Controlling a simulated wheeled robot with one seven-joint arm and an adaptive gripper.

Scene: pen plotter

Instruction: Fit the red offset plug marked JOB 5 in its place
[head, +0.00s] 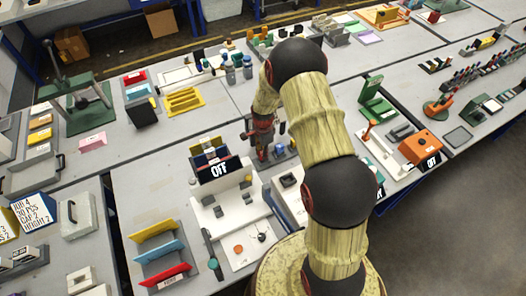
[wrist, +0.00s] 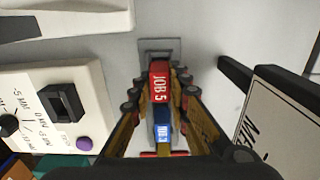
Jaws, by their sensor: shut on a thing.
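The red plug marked JOB 5 (wrist: 159,80) is between the fingertips of my gripper (wrist: 160,92) in the wrist view, its label facing the camera. The gripper is shut on it. A blue piece with a white label (wrist: 163,128) shows between the fingers, nearer the bottom of the picture; its label is too blurred to read surely. A grey rectangular base (wrist: 160,47) lies just above the red plug in the picture. In the head view my gripper (head: 262,150) is low over the table at the centre, and the plug cannot be told apart there.
A white control box with a black switch (wrist: 64,102) and a purple button is left of the gripper. A black-edged panel (wrist: 285,115) stands at right. In the head view, a display reading OFF (head: 218,169) and yellow, blue and red racks (head: 162,252) stand to the left.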

